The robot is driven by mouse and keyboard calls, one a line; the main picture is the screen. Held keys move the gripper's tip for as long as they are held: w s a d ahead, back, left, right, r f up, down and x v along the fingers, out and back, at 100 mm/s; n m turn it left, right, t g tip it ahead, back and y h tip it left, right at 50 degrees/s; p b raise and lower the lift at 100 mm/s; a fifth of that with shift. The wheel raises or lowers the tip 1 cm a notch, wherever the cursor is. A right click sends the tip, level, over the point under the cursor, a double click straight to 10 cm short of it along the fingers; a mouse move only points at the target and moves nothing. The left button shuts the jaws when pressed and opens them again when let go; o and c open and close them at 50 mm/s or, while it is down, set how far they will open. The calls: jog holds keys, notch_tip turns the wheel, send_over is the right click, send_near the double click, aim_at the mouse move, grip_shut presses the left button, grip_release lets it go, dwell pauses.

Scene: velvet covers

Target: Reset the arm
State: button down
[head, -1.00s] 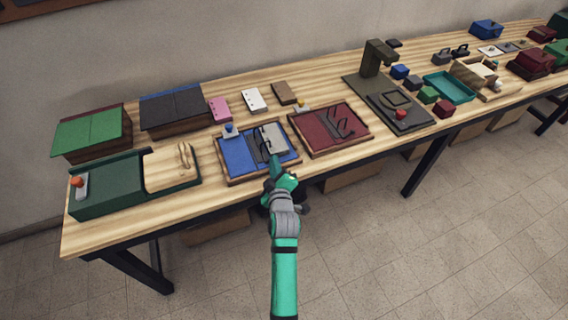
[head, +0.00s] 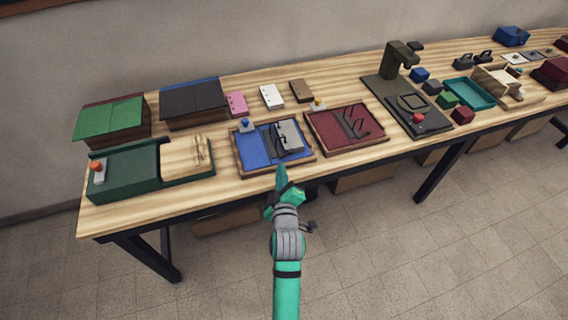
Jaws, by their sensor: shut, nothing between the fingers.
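My arm is green and grey and reaches up from the bottom middle of the head view. My gripper (head: 281,172) is shut and empty, its tip just in front of the table's front edge, below the blue tray. The blue velvet tray (head: 251,150) has a wooden rim and holds a grey block (head: 290,134) and dark wire-like glasses or handles. The gripper appears apart from the tray.
A long wooden table (head: 225,183) runs across the view. A red velvet tray (head: 326,128) lies right of the blue one. A dark green box (head: 130,175) with a wooden lid is at left. A dark machine (head: 397,90) stands farther right. Floor in front is open.

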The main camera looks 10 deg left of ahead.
jog(key=shift+d+v, duration=0.15)
jog(key=shift+v, duration=1.05)
jog(key=shift+d+v, duration=0.2)
jog(key=shift+v, duration=1)
jog(key=s+d+f+m+h, duration=0.1)
jog(key=s+d+f+m, duration=0.2)
jog(key=s, duration=0.7)
jog(key=s+d+f+m+h, duration=0.1)
jog(key=s+d+f+m, duration=0.2)
jog(key=s, duration=0.6)
jog(key=s+r+m, duration=0.2)
jog(key=s+m, duration=0.4)
jog(key=s, duration=1.1)
jog(key=shift+s+a+r+h, duration=0.3)
jog(key=shift+a+h, duration=0.05)
jog(key=shift+h, duration=0.05)
